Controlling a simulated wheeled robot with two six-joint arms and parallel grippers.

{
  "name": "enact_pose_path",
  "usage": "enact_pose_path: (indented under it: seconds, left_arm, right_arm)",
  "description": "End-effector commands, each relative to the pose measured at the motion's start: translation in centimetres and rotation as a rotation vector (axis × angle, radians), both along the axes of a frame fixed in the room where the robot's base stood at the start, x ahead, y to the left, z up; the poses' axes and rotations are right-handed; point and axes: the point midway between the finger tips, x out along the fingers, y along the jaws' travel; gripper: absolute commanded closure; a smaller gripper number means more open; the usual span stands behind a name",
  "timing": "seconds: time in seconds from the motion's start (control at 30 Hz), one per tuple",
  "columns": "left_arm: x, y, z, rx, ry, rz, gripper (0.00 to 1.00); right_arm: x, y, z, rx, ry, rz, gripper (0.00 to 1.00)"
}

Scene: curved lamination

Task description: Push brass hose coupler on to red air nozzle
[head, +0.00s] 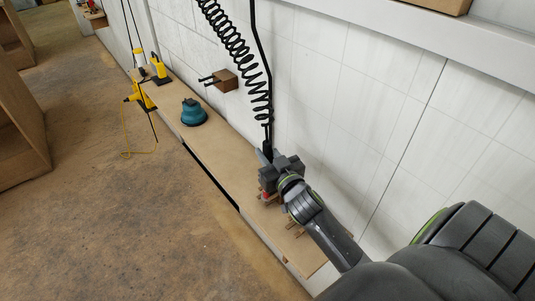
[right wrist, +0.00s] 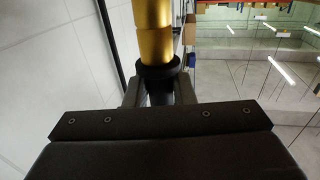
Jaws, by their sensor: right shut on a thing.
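My right gripper (head: 267,156) is shut on the brass hose coupler (right wrist: 153,28), which has a black collar and hose end between the fingers in the right wrist view. The right gripper also shows in that view (right wrist: 158,96). In the head view the gripper hides the coupler, and the black coiled hose (head: 237,50) hangs down to it. A small red part (head: 264,196), perhaps the red air nozzle, shows just below the gripper, partly covered by it. Whether coupler and nozzle touch cannot be told. My left gripper is not in view.
A long narrow wooden bench (head: 222,155) runs along the white tiled wall. A teal sander (head: 193,113) and yellow tools (head: 144,98) stand farther along it. A small wooden block (head: 225,81) is on the wall. The bench between the sander and my gripper is clear.

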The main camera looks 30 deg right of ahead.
Motion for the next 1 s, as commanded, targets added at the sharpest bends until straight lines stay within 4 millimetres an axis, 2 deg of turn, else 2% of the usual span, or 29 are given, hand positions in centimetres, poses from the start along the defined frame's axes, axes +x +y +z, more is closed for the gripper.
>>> enact_pose_path:
  seconds: [0.13,0.17,0.33,0.6,0.73,0.87,1.0]
  left_arm:
    - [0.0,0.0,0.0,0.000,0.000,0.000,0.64]
    - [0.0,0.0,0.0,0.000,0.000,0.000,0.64]
    - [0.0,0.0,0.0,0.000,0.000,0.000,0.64]
    - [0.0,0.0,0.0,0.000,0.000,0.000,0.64]
    - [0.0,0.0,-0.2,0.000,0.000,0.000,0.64]
    - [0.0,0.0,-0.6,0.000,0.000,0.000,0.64]
    - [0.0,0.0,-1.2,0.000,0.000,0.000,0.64]
  right_arm:
    - [-0.1,-0.1,-0.4,0.004,0.010,-0.003,1.00]
    - [-0.1,-0.1,-0.4,0.004,0.011,-0.004,0.74]
    - [-0.1,-0.1,-0.4,0.004,0.010,-0.003,0.53]
    - [-0.1,-0.1,-0.4,0.003,0.009,-0.003,0.53]
    - [-0.9,0.0,-0.5,0.004,0.010,-0.003,0.53]
    - [-2.9,0.2,-0.6,0.004,0.010,-0.003,0.53]
    - [-5.8,0.6,-0.6,0.004,0.010,-0.004,0.53]
